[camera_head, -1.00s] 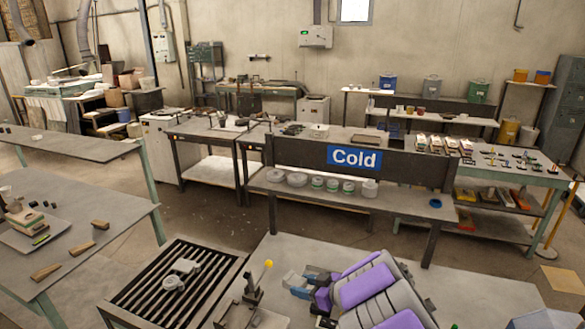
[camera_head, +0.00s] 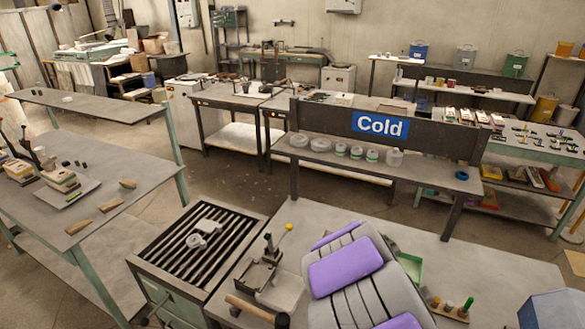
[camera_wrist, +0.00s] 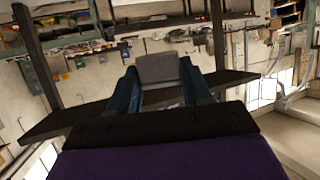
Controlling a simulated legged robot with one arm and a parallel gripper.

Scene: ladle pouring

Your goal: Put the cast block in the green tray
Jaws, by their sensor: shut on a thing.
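The cast block (camera_wrist: 158,68) is a plain grey block in the wrist view. My gripper (camera_wrist: 160,92) has its dark blue fingers shut on it, one on each side, and holds it up in the air. The green tray (camera_head: 415,272) stands on the front table in the head view, just right of my purple and grey arm, which hides part of it. My gripper and the block do not show in the head view. The tray cannot be made out in the wrist view.
A slatted grate (camera_head: 165,260) with a grey casting (camera_head: 203,236) stands left. A fixture with a yellow-knobbed lever (camera_head: 272,250) and a hammer (camera_head: 255,310) are on the front table. Small coloured pegs (camera_head: 450,307) stand near the tray. A "Cold" rack (camera_head: 380,125) stands behind.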

